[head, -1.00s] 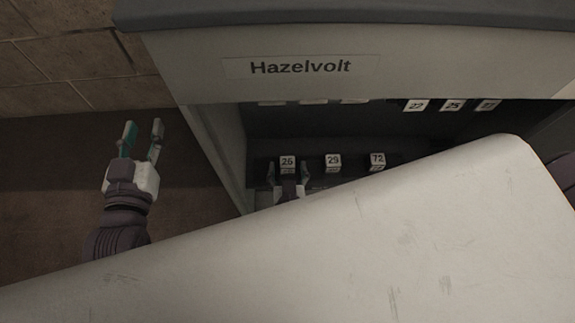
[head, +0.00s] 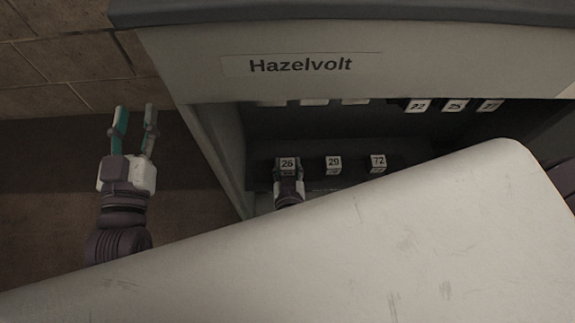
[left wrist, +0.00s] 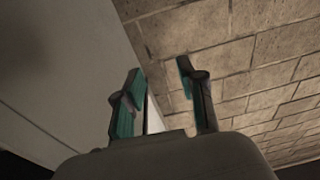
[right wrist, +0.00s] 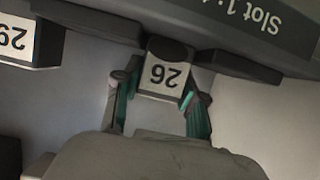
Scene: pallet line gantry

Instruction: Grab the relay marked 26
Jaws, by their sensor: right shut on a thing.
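The relay marked 26 (head: 287,163) is a small block with a white label, at the left end of the lower row inside the cabinet. It also shows upside down in the right wrist view (right wrist: 166,75), below a strip reading "Slot 1". My right gripper (head: 288,172) is shut on it, with a finger on each side in the right wrist view (right wrist: 160,88). The relay still sits at its slot. My left gripper (head: 135,112) is open and empty, left of the cabinet; its spread fingers show in the left wrist view (left wrist: 167,85).
Relays marked 29 (head: 333,163) and 72 (head: 377,161) sit to the right in the same row. An upper row holds several more (head: 455,105). The Hazelvolt cabinet (head: 200,75) has a left side wall. A large pale panel (head: 400,230) covers the foreground. A brick wall (head: 50,60) stands left.

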